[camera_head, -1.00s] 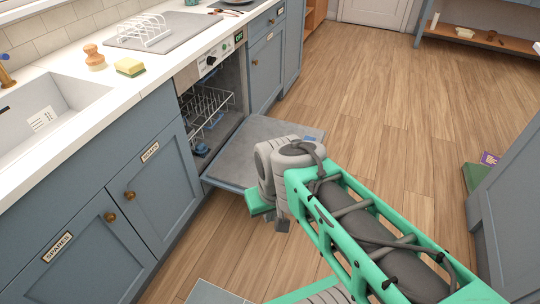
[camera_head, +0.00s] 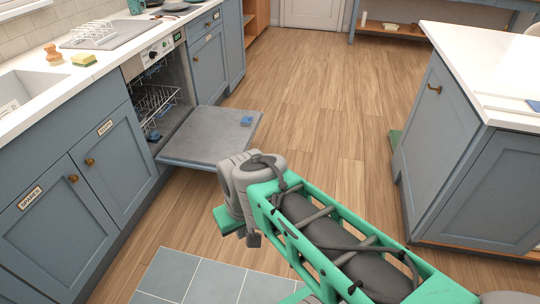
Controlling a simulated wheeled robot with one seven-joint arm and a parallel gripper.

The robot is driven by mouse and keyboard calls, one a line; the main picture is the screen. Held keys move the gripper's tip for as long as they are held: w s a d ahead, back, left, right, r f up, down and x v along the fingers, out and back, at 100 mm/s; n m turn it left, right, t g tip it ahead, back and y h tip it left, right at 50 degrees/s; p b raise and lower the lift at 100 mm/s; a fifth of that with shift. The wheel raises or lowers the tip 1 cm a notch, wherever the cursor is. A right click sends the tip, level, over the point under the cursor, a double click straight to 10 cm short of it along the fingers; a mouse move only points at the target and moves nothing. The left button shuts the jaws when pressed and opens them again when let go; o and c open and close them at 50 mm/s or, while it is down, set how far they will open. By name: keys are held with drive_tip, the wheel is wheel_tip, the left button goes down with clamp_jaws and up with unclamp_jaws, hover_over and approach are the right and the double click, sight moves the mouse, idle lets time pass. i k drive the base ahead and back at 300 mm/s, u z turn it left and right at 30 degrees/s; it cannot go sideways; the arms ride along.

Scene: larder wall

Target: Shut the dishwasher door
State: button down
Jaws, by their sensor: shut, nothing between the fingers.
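The dishwasher door (camera_head: 205,138) is folded down, lying about level in front of the open dishwasher (camera_head: 160,85). A small blue piece (camera_head: 247,120) is on its inner face near the far outer corner. My gripper (camera_head: 240,228) is at the end of my green and grey arm, on the near side of the door in the picture. It looks shut and empty, with its fingertips partly hidden by my wrist. My wrist overlaps the door's near outer corner in the picture; I cannot tell whether it touches.
Wire racks (camera_head: 156,103) with blue items are inside the dishwasher. Blue cabinets (camera_head: 110,165) stand to its left under the white counter (camera_head: 95,72). An island (camera_head: 470,150) stands at the right. The wooden floor (camera_head: 300,110) beyond the door is clear. A blue-grey mat (camera_head: 185,275) lies near me.

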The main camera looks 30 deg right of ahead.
sight(210, 135)
drive_tip(key=z, duration=1.05)
drive_tip(key=i, duration=2.05)
drive_tip(key=u, duration=0.8)
